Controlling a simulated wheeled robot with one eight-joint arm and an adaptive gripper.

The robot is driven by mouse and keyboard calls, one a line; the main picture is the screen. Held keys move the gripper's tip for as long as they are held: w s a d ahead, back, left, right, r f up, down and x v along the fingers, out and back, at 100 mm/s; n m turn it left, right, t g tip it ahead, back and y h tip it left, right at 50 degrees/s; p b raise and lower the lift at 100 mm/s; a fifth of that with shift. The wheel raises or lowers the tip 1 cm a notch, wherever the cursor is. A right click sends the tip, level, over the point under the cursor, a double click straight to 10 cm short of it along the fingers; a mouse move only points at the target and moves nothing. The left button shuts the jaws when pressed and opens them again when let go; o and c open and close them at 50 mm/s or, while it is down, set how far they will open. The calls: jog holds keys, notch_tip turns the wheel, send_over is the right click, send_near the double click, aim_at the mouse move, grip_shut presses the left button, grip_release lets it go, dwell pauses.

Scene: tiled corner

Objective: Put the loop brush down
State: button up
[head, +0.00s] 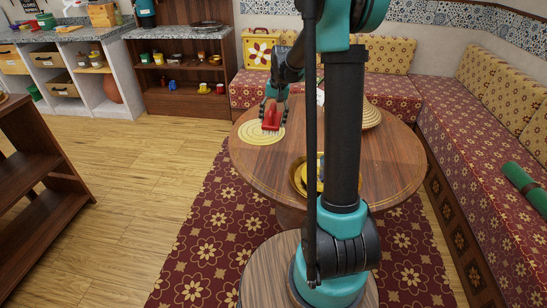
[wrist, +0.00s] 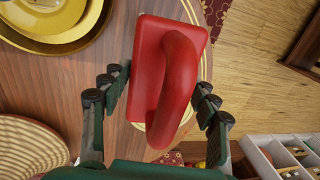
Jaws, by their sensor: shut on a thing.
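The red loop brush (head: 271,115) is at the left part of the round wooden table, over the round yellow mat (head: 244,136). Pale bristles show at its lower edge. My gripper (head: 272,101) is shut on the brush from above. In the wrist view the brush (wrist: 175,85) lies between the two dark fingers (wrist: 162,85), its thick loop handle facing the camera. The mat's pale rim shows around and behind it. I cannot tell whether the bristles touch the mat.
The round table (head: 390,165) also holds a yellow bowl (head: 298,179) at its near side, partly hidden by my arm, and a woven basket (head: 371,118) at the back right. A patterned bench (head: 455,125) wraps behind. Bare wood lies between mat and bowl.

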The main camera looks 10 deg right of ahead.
aim_at(272, 163)
notch_tip(272, 163, down, 19)
jog(key=shift+f, duration=0.2)
dwell(0.3)
jog(key=shift+f, duration=0.1)
jog(key=o, duration=1.6)
jog(key=shift+c, duration=0.2)
notch_tip(272, 163, up, 12)
jog(key=d, duration=0.2)
jog(key=s+d+r+n+t+h, duration=0.1)
jog(key=s+d+r+n+t, duration=0.1)
jog(key=s, duration=2.8)
jog(key=shift+s+n+t+h, duration=0.25)
jog(key=shift+n+t+h, duration=0.05)
jog(key=shift+n+t, duration=0.55)
